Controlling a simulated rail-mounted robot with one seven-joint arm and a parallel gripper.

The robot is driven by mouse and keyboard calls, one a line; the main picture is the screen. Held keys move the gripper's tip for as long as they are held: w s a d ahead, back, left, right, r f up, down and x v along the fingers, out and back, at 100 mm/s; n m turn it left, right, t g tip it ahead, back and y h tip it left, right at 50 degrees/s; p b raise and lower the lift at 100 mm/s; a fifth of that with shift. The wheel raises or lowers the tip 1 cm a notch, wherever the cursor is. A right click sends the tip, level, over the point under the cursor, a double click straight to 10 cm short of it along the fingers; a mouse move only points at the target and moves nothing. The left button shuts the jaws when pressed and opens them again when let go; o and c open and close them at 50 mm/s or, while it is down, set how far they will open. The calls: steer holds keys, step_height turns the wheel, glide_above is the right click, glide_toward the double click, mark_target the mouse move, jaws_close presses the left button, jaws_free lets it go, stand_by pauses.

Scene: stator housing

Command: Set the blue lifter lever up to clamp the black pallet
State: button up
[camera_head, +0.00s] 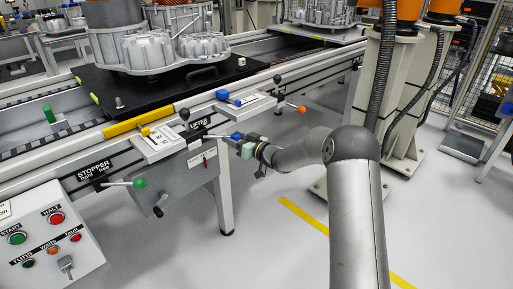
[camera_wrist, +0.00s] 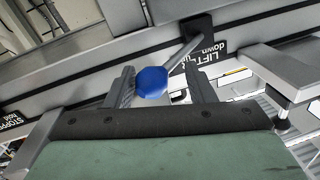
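The blue knob (camera_head: 236,136) of the lifter lever shows at the end of a thin rod, right of the LIFTER label. The rod points right, nearly level. In the wrist view the blue knob (camera_wrist: 152,82) lies between my two fingers, nearer the left one, and the rod runs to a dark pivot. My gripper (camera_head: 243,143) is at the knob; its fingers (camera_wrist: 160,88) are apart, and I cannot tell whether either touches the knob. The black pallet (camera_head: 160,92) lies on the conveyor, carrying a grey stator housing (camera_head: 165,45).
A stopper lever with a green knob (camera_head: 140,182) is at the left of the lifter. A lever with an orange knob (camera_head: 302,109) is at the right. A button box (camera_head: 45,240) stands front left. The floor under my arm is clear.

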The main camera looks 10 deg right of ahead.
steer(key=p+v, duration=0.2)
steer(key=v, duration=1.3)
steer(key=shift+s+r, duration=0.1)
steer(key=shift+r, duration=0.05)
steer(key=s+d+r+m+g+h+p, duration=0.1)
steer(key=s+d+r+m+h+p, duration=0.15)
steer(key=s+r+h+p, duration=0.5)
steer(key=s+d+r+m+g+h+p, duration=0.25)
steer(key=r+h+p, duration=0.35)
steer(key=r, duration=0.4)
steer(key=s+a+r+g+p, duration=0.1)
steer(key=s+r+g+p, duration=0.2)
steer(key=s, duration=0.7)
steer(key=s+r+m+g+p, duration=0.1)
steer(key=s+r+g+p, duration=0.1)
steer(key=s, duration=0.8)
steer(key=s+a+r+g+p, duration=0.1)
steer(key=s+r+g+p, duration=0.2)
steer(key=s, duration=0.7)
steer(key=shift+a+r+m+g+y+p, duration=0.35)
steer(key=shift+r+p, duration=0.1)
steer(key=shift+p, duration=0.8)
